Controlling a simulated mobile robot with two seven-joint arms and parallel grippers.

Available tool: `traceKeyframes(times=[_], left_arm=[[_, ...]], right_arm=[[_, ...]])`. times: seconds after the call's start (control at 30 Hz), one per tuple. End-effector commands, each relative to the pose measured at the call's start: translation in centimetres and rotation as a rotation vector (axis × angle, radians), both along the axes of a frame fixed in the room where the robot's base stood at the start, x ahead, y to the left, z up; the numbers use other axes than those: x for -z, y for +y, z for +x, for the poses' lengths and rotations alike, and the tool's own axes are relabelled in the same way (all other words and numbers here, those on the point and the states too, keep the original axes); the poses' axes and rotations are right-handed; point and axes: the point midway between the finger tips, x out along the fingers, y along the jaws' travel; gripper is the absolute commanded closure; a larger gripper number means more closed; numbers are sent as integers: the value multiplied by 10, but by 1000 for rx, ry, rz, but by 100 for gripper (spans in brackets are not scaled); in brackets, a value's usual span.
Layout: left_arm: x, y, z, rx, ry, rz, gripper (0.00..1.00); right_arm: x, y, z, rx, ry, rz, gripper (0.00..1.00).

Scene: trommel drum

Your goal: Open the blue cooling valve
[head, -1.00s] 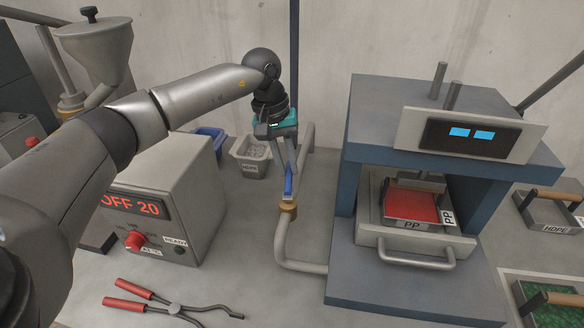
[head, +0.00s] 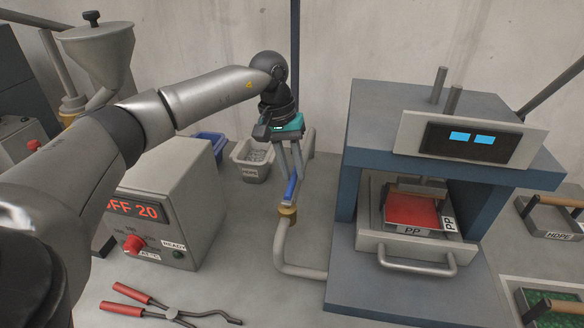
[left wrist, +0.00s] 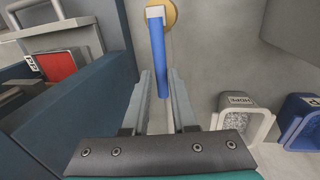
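The blue cooling valve handle (head: 291,191) is a short blue lever on a brass fitting (head: 287,215) of the grey pipe. In the head view it stands close to in line with the pipe below, leaning slightly. My left gripper (head: 294,176) reaches down to the lever from above. In the left wrist view the lever (left wrist: 160,58) runs between the two fingers (left wrist: 161,75), with narrow gaps on both sides; the fingers look open. The brass fitting also shows at the top of that view (left wrist: 163,14). My right gripper is not in view.
A blue-grey press (head: 345,205) stands close to the right of the valve, with a red PP tray (head: 411,211) inside. A heater box (head: 165,200) stands left, with red-handled tongs (head: 172,312) before it. Grey (head: 250,172) and blue (head: 208,143) bins stand behind.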

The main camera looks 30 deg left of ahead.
Motion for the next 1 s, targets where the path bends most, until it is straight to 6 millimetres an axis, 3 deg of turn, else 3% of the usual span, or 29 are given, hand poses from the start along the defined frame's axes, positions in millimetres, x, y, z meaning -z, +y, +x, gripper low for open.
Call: traceKeyframes(times=[0.2, 0.57, 0.67, 1.0], left_arm=[[0, 0, 0, -1, 1, 1, 50], [-10, 2, 0, -4, -2, 2, 50], [-26, 6, -1, -3, -3, 2, 50], [-106, 20, -6, -3, -5, 1, 50]], right_arm=[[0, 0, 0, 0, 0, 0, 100], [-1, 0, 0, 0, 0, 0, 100], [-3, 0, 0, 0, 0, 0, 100], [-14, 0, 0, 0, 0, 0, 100]])
